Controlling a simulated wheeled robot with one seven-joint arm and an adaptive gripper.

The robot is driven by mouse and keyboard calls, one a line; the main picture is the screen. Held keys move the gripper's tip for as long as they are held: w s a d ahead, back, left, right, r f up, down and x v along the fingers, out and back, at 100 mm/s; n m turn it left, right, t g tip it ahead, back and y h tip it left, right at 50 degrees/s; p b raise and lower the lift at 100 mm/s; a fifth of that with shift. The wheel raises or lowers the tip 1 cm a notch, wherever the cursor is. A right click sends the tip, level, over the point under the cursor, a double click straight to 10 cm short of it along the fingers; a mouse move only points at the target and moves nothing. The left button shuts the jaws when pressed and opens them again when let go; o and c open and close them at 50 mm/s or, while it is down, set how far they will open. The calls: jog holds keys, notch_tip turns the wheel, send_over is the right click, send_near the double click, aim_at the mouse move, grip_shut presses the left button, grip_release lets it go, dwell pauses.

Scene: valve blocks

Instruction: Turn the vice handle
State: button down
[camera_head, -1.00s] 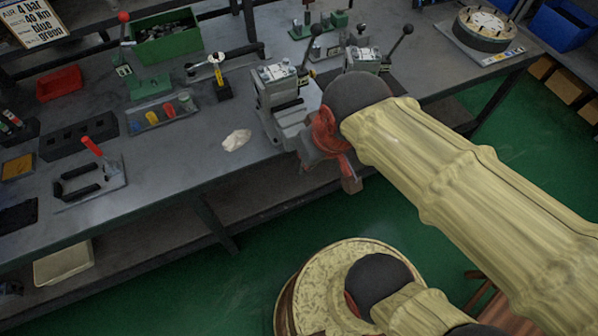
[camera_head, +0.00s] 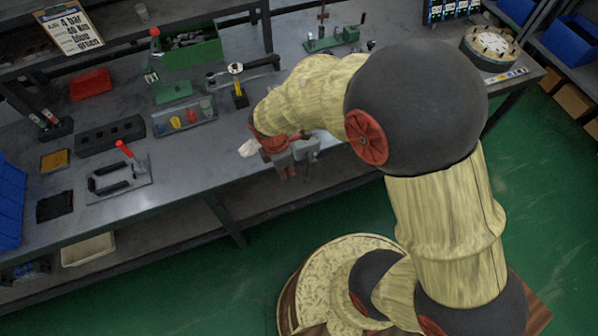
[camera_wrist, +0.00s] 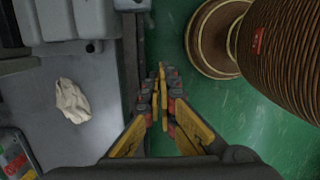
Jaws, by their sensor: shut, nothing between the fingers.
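The grey vice is mostly hidden behind my arm in the head view; a grey part beside my wrist (camera_head: 311,146) looks like its front. In the wrist view grey vice body (camera_wrist: 85,18) fills the top left, at the bench edge. I cannot make out the vice handle for certain in either view. My gripper (camera_wrist: 162,68) is shut and empty. Its fingertips are in front of the bench edge, over green floor, apart from the vice body. In the head view my gripper (camera_head: 287,172) hangs at the bench's front edge.
A crumpled pale cloth (camera_wrist: 72,100) lies on the bench (camera_head: 215,165) left of the gripper. A tray of coloured parts (camera_head: 185,118), a red-handled clamp (camera_head: 122,178) and a green bin (camera_head: 192,48) stand further left and back. The floor before the bench is clear.

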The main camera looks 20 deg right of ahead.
jog(key=w+d+f+n+b, duration=0.1)
jog(key=d+f+b, duration=0.3)
jog(key=f, duration=0.6)
jog(key=shift+w+d+f+n+b, duration=0.3)
jog(key=shift+w+d+n+b, duration=0.1)
jog(key=shift+w+d, duration=0.2)
jog(key=shift+p, duration=0.3)
